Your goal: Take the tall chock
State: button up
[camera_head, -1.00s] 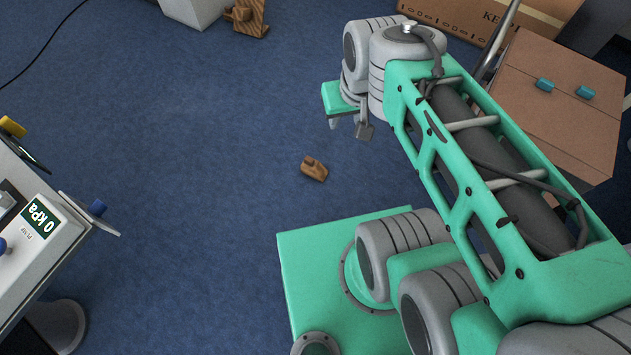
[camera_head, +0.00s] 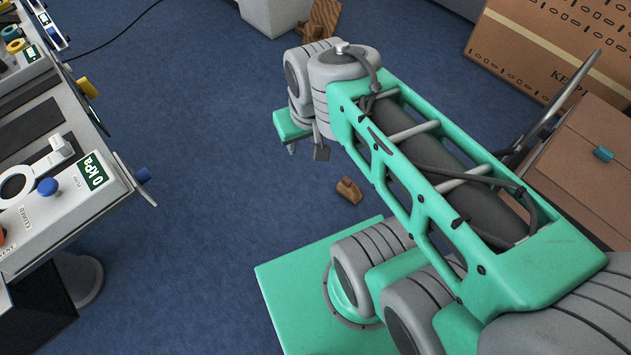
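Two wooden chocks are in view on the blue floor. The larger, brown one (camera_head: 322,20) stands at the top, beside a white box, and is the taller-looking of the two; its lower part is partly hidden behind my arm. A small, low wooden chock (camera_head: 349,190) lies on the floor near the middle, close to my arm. My gripper (camera_head: 306,150) hangs from the arm's end between the two, above the floor. Its two fingers appear apart with nothing between them. It is clear of both chocks.
A table (camera_head: 118,205) with a pressure panel and tools stands at left. The white box (camera_head: 273,14) is at the top. A large cardboard carton (camera_head: 545,50) and a brown box (camera_head: 590,135) stand at right. Blue floor between table and arm is clear.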

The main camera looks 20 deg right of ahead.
aim_at(346, 187)
jog(key=u, duration=0.3)
jog(key=i, duration=1.55)
jog(key=z, duration=0.55)
